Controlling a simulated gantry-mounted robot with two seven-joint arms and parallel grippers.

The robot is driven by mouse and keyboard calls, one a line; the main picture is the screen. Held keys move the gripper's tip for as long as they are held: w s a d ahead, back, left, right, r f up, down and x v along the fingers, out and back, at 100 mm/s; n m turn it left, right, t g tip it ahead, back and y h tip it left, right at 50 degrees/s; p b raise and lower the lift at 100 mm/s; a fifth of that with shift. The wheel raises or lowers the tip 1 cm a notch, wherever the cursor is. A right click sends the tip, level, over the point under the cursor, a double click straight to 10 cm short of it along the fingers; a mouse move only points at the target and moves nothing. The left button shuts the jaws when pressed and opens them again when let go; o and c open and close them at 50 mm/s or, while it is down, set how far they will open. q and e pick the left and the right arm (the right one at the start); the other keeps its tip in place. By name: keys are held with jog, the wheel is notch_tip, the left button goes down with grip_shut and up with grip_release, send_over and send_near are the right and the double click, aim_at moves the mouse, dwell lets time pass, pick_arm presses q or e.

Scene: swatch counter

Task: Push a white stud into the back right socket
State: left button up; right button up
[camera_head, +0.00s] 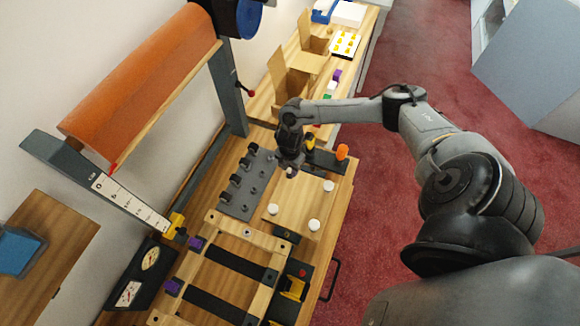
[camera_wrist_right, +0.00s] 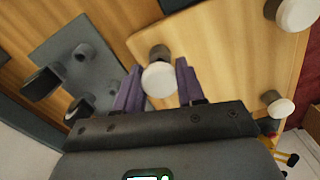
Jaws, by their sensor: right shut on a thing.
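A square wooden board (camera_head: 298,205) lies on the counter, with white round-headed studs at its corners: a left one (camera_head: 273,208), a front one (camera_head: 314,225) and a right one (camera_head: 328,186). My right gripper (camera_head: 290,165) is at the board's far corner, shut on another white stud (camera_head: 290,171). In the right wrist view this held stud (camera_wrist_right: 159,79) shows its white head and dark shank between my purple fingers. Whether its shank is in a socket, I cannot tell. Two other studs (camera_wrist_right: 296,13) (camera_wrist_right: 279,105) stand clear of my fingers there. My left gripper is not in view.
A grey plate (camera_head: 236,208) with several black knobs lies left of the board, close to my gripper. A wooden frame with dark straps (camera_head: 228,275) is in front. An orange roll (camera_head: 140,85) on a stand and open cardboard boxes (camera_head: 292,85) stand farther back.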

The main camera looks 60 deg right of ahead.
jog(key=shift+f, duration=0.15)
dwell(0.6)
jog(key=shift+f, duration=0.4)
dwell(0.4)
jog(key=shift+f, duration=0.3)
dwell(0.3)
jog(key=shift+f, duration=0.2)
dwell(0.5)
dwell(0.3)
dwell(0.4)
jog(key=shift+f, duration=0.35)
